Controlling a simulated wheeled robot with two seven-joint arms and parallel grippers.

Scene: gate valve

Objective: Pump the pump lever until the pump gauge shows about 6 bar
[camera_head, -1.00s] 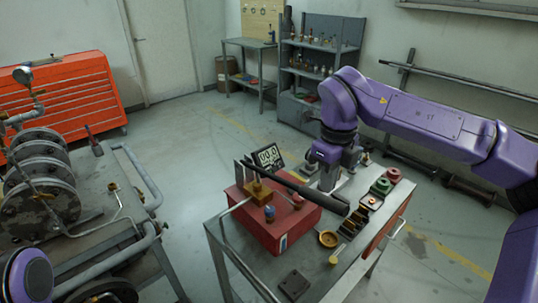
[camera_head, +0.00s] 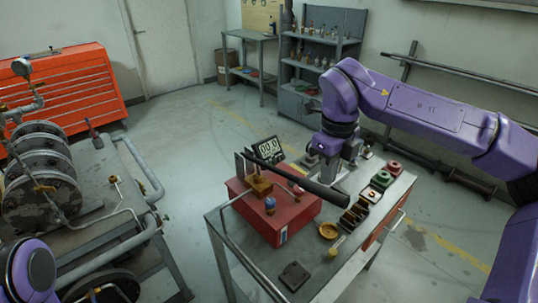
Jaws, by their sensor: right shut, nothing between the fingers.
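The red pump box (camera_head: 262,222) stands on the grey bench. Its dark pump lever (camera_head: 305,184) slopes from the upper left down to a thick handle end at the right. My left gripper is not in view.
The bench (camera_head: 338,262) also carries a black square plate (camera_head: 294,276), a yellow dish (camera_head: 328,230), dark trays, and red and green round parts at the right. A pipe rig (camera_head: 45,190) stands at the left. Open floor lies between it and the bench.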

